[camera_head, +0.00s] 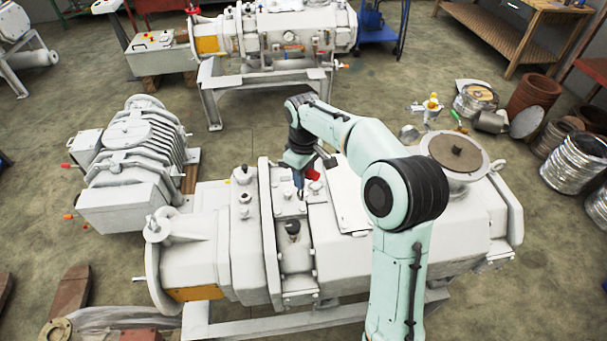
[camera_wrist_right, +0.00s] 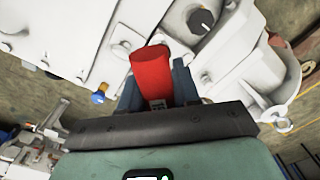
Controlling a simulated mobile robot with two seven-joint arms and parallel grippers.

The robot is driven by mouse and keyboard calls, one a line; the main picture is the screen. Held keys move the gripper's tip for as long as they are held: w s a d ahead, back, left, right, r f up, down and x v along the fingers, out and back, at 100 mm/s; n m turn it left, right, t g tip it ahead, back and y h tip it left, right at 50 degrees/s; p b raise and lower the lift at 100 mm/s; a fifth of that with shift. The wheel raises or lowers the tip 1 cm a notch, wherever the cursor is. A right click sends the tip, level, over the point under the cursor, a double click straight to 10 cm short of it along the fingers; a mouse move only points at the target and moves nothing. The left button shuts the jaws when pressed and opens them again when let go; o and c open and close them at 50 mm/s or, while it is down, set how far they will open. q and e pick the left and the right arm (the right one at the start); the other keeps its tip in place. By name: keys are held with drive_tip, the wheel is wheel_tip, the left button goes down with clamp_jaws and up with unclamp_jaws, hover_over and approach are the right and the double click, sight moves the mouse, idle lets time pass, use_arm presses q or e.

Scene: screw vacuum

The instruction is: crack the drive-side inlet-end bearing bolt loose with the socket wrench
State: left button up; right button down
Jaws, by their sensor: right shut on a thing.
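My right gripper (camera_head: 302,178) is low over the near white vacuum pump (camera_head: 450,222), beside its upright flanges, and my own arm partly covers it. It is shut on a red-handled tool (camera_head: 314,174), which I take to be the socket wrench. In the right wrist view the red handle (camera_wrist_right: 151,75) stands between the blue-grey fingers (camera_wrist_right: 158,88). The tool's working end is hidden, so I cannot tell whether it touches a bolt. I cannot single out the inlet-end bearing bolt. My left gripper is not in view.
A round inlet flange (camera_head: 482,158) stands on the pump's right part. A second machine (camera_head: 130,165) stands on the floor at left, and another pump on a stand (camera_head: 285,30) at the back. Metal coils (camera_head: 572,155) and drums crowd the right side.

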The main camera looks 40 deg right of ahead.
sight(304, 194)
drive_tip(key=shift+f+b, duration=0.95)
drive_tip(key=shift+f, duration=1.7)
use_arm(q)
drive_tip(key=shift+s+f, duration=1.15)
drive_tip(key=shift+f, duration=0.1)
use_arm(e)
drive_tip(key=shift+f, duration=0.1)
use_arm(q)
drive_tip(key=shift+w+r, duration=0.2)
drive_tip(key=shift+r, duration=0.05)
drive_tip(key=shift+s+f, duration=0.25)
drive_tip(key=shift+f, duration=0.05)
use_arm(e)
drive_tip(key=shift+f, duration=0.6)
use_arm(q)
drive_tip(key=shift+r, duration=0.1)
